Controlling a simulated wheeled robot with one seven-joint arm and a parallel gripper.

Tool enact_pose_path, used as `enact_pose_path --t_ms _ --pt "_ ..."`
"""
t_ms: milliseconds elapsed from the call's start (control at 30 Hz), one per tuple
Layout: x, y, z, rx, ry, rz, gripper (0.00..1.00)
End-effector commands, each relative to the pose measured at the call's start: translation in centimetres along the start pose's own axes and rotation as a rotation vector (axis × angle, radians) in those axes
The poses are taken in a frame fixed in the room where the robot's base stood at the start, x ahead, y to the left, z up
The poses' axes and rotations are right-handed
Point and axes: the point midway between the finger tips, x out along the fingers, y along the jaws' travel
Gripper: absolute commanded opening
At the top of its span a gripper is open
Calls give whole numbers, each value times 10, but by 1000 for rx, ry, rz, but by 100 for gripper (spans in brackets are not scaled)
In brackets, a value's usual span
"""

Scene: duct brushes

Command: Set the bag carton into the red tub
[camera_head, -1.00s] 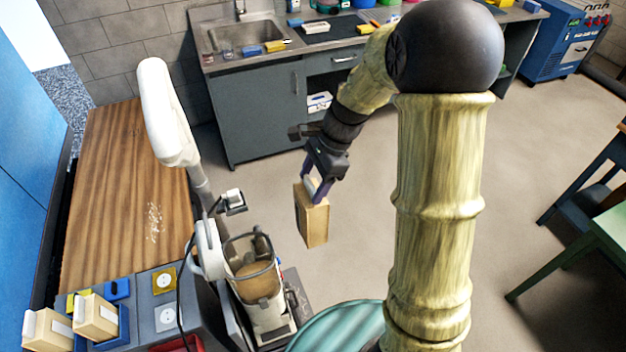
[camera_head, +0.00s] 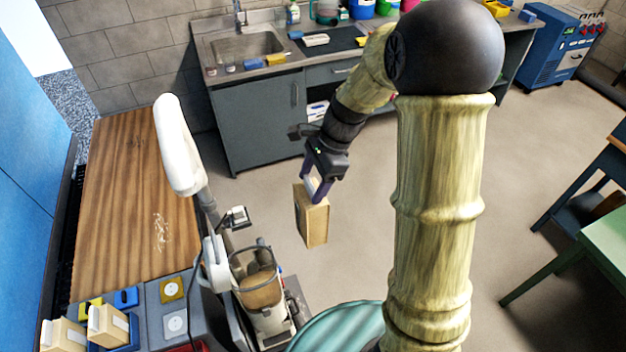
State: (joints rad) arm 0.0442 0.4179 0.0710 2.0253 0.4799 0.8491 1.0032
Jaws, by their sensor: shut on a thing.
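My gripper (camera_head: 316,190) is shut on a tan carton (camera_head: 312,219), which hangs tilted in the air over the open floor. The jaws hold the carton at its upper end. I take it to be the bag carton; no label is readable. A red object (camera_head: 188,347) shows only as a sliver at the bottom edge, beside the grey worktop. I cannot tell whether it is the red tub, and its inside is hidden.
An upright vacuum-like machine (camera_head: 262,285) stands left of the held carton. Two other cartons (camera_head: 106,326) are at lower left. A wooden bench (camera_head: 140,205) is on the left, a sink counter (camera_head: 255,120) at the back, a green table (camera_head: 608,240) on the right. The middle floor is clear.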

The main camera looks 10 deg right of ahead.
Motion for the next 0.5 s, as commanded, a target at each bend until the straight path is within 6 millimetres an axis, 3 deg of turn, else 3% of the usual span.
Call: enact_pose_path --t_ms 500 --pt "-43 0 18 0 0 0 26"
